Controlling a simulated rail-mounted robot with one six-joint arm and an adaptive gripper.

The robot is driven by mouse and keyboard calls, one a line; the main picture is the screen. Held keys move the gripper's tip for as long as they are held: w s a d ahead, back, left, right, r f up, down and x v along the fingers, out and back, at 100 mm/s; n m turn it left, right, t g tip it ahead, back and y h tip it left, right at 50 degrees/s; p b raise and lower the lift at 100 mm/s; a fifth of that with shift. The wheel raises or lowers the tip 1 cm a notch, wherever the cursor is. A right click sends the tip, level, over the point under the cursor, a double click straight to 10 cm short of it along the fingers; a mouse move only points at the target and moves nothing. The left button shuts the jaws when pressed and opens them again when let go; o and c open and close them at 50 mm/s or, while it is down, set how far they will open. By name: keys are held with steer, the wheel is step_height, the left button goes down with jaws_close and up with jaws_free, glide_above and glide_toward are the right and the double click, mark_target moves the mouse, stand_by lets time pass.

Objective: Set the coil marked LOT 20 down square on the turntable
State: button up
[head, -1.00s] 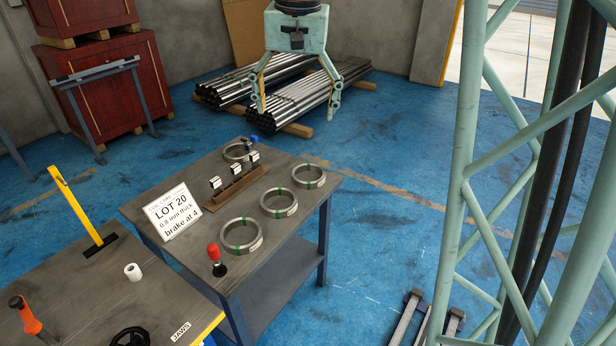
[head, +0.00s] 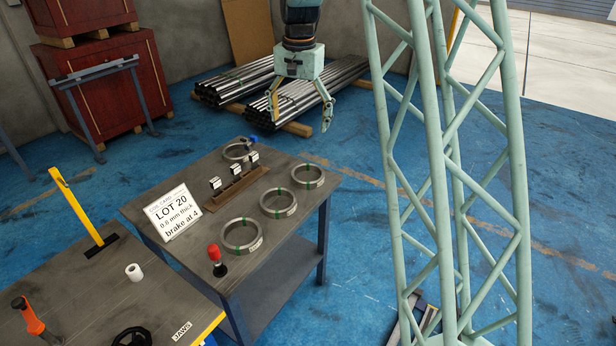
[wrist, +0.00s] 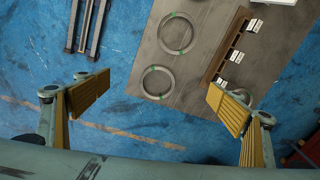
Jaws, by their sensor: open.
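A white coil card (head: 173,212) reading LOT 20, 0.8 mm thick, brake at 4 stands on the grey bench. Three grey coils with green bands lie flat near the bench's right edge: a front coil (head: 240,252), a middle coil (head: 278,216) and a right coil (head: 308,187). Their small tags are too small to read. Another ring (head: 236,159) lies at the back by a blue knob. I cannot make out which part is the turntable. My gripper (head: 299,122) is open and empty, above and beyond the right coil. Two coils show in the wrist view, one nearest the bench edge (wrist: 142,82).
A brown rack (head: 236,187) with three black-and-white blocks stands between the coils and the card. A red-knobbed lever (head: 216,258) is at the bench's front. A nearer bench carries a yellow lever (head: 76,207) and a white roll (head: 133,272). Tube stacks (head: 300,100) lie on the floor behind.

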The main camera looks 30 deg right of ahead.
steer(key=w+d+f+m, duration=0.1)
steer(key=w+d+f, duration=0.1)
steer(key=f, duration=0.3)
steer(key=w+d+f+m, duration=0.1)
steer(key=w+d+f, duration=0.2)
steer(key=f, duration=0.2)
steer(key=w+d+f+p, duration=0.1)
steer(key=w+d+f, duration=0.1)
steer(key=f, duration=0.3)
steer(key=shift+w+d+m+g, duration=0.4)
steer(key=shift+w, duration=0.45)
steer(key=shift+f, duration=0.1)
steer(key=b, duration=0.1)
glide_above(308, 179)
steer(key=shift+d+f, duration=0.15)
steer(key=shift+f, duration=4.1)
steer(key=shift+f+b, duration=0.6)
steer(key=shift+f, duration=2)
steer(key=shift+c, duration=0.3)
steer(key=c, duration=1.4)
steer(key=shift+r, duration=0.15)
